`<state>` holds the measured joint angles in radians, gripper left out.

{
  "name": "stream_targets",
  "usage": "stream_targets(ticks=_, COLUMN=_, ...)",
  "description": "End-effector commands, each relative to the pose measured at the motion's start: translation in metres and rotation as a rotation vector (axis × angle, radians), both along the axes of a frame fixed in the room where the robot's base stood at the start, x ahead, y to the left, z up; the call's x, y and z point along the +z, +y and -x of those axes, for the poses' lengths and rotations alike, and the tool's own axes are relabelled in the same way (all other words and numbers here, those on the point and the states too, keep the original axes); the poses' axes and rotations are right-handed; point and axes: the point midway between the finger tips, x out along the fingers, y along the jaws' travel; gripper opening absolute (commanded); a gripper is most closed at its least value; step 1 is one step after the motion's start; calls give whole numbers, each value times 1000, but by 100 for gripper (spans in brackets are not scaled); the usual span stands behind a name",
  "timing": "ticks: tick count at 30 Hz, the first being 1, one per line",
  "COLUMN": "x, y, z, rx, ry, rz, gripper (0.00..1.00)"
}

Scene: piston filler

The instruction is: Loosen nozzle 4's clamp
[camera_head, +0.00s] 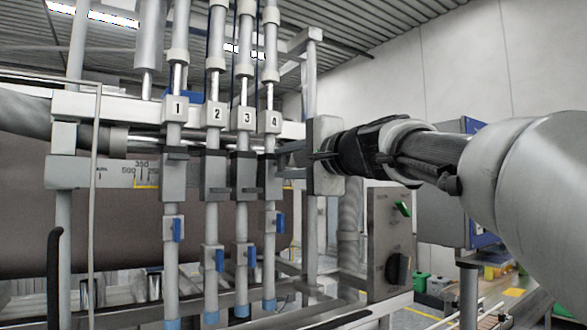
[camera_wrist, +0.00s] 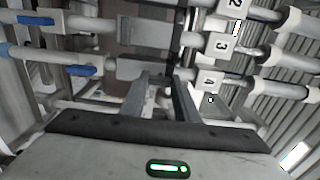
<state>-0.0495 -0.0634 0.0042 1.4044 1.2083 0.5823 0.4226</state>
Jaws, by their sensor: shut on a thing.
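Nozzle 4 (camera_head: 270,205) is the rightmost of the vertical filling tubes, under the number 4 block (camera_head: 273,121). Its clamp (camera_head: 267,178) is a dark grey block on the tube, with a short dark bar near its top. The clamp also shows in the wrist view (camera_wrist: 140,68), left of the number 4 block. My gripper (camera_head: 284,151) reaches in from the right at the clamp's upper right side. In the wrist view its two fingers (camera_wrist: 166,82) are close together beside the clamp, shut on what looks like its clamp handle. The gripped part is mostly hidden.
Nozzles 1 (camera_head: 174,200), 2 (camera_head: 211,220) and 3 (camera_head: 241,215) stand close on the left with similar clamps. Blue-handled valves (camera_head: 281,222) sit below. A frame post (camera_head: 311,220) and a control box (camera_head: 391,240) with a green switch and black knob stand near my arm.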

Motion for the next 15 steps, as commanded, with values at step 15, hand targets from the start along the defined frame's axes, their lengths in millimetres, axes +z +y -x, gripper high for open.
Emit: stream_targets(ticks=15, x=-1, y=0, z=0, rx=1, ry=-6, rz=12, gripper=35)
